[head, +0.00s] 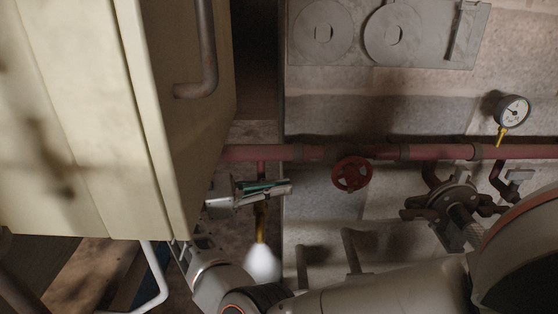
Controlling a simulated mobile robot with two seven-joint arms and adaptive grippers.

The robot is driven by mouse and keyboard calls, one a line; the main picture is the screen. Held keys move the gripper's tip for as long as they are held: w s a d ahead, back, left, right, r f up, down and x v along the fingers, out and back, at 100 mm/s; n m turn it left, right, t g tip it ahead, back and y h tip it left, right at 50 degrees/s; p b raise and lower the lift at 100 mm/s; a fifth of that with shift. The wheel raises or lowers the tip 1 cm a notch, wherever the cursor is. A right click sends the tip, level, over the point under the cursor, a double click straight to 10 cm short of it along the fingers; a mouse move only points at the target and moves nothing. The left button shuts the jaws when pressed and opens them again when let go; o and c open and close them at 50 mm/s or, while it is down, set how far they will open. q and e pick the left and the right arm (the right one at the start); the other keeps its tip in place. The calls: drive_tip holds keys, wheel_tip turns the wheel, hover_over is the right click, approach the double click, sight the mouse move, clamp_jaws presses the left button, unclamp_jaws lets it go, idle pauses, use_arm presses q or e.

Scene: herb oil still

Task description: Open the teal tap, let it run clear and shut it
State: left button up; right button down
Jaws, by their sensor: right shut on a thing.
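The teal tap (258,186) sits under the red pipe at the left end of its visible run. Its teal lever lies roughly level. My right gripper (280,188) is shut on the lever, and its fingers hide part of it. A brass spout (261,224) points down below the tap. A bright white, soft-edged plume (262,264) shows just under the spout, partly behind my right arm. Whether it is clear or cloudy fluid is hard to tell. My left gripper is not in view.
The red pipe (450,152) runs across the wall, with a red handwheel (352,174) right of the tap. A pressure gauge (512,110) stands above the pipe at right. A large cream cabinet (80,130) fills the left, close beside my gripper.

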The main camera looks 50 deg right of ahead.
drive_tip(key=c, duration=2.1)
unclamp_jaws()
drive_tip(key=shift+c, duration=0.2)
drive_tip(key=shift+d+n+t+h, duration=0.1)
drive_tip(key=shift+n+t+h, duration=0.2)
drive_tip(key=shift+t, duration=0.1)
